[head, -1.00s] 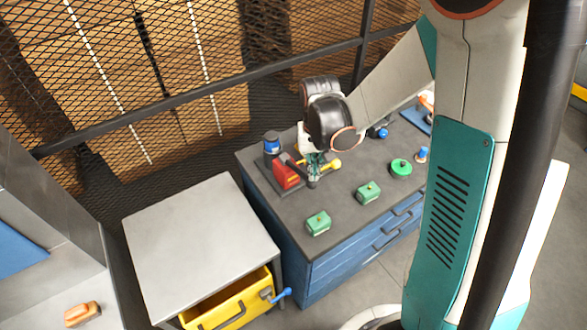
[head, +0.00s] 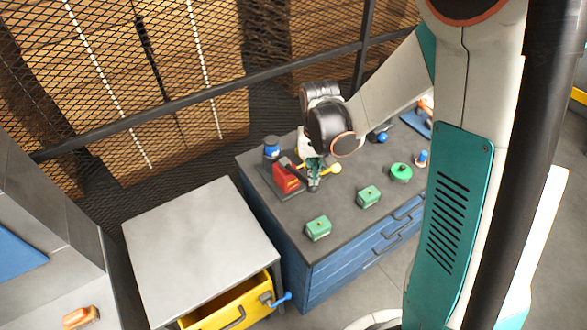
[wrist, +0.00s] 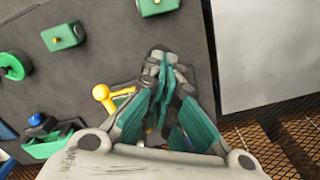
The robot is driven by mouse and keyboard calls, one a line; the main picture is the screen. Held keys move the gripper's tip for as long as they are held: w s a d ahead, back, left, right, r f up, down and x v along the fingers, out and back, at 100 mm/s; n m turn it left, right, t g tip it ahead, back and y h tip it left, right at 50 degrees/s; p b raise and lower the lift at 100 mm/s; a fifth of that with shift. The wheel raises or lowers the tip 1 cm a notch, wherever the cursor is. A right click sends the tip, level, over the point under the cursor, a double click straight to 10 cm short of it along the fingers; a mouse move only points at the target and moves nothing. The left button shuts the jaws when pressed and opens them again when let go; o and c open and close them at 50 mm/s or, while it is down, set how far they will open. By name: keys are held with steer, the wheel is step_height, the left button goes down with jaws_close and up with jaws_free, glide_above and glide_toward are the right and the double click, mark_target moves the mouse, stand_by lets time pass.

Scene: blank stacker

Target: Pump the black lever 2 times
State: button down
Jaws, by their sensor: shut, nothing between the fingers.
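The red press-like unit (head: 286,180) stands on a dark base at the left part of the blue cabinet's top. Its black lever (head: 288,163) reaches from the red body towards my gripper. My gripper (head: 313,185) is shut and empty, pointing down at the lever's outer end. In the wrist view the shut fingertips (wrist: 160,60) are close together, and the fingers hide the lever and most of the red unit. I cannot tell whether the fingertips touch the lever.
A yellow ball-ended handle (head: 335,168) is just right of my gripper. Green boxes (head: 318,228) (head: 368,196) and a round green part (head: 401,172) lie on the cabinet top. A blue-capped post (head: 271,147) stands behind the red unit. A grey table (head: 200,245) with an open yellow drawer (head: 240,302) is left.

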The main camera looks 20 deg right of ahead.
mark_target(312, 191)
steer(key=shift+f, duration=0.15)
steer(key=shift+f+b, duration=3.95)
steer(key=shift+f, duration=0.3)
steer(key=shift+r, duration=0.15)
step_height(312, 191, up, 10)
steer(key=p, duration=0.6)
steer(key=shift+p, duration=0.35)
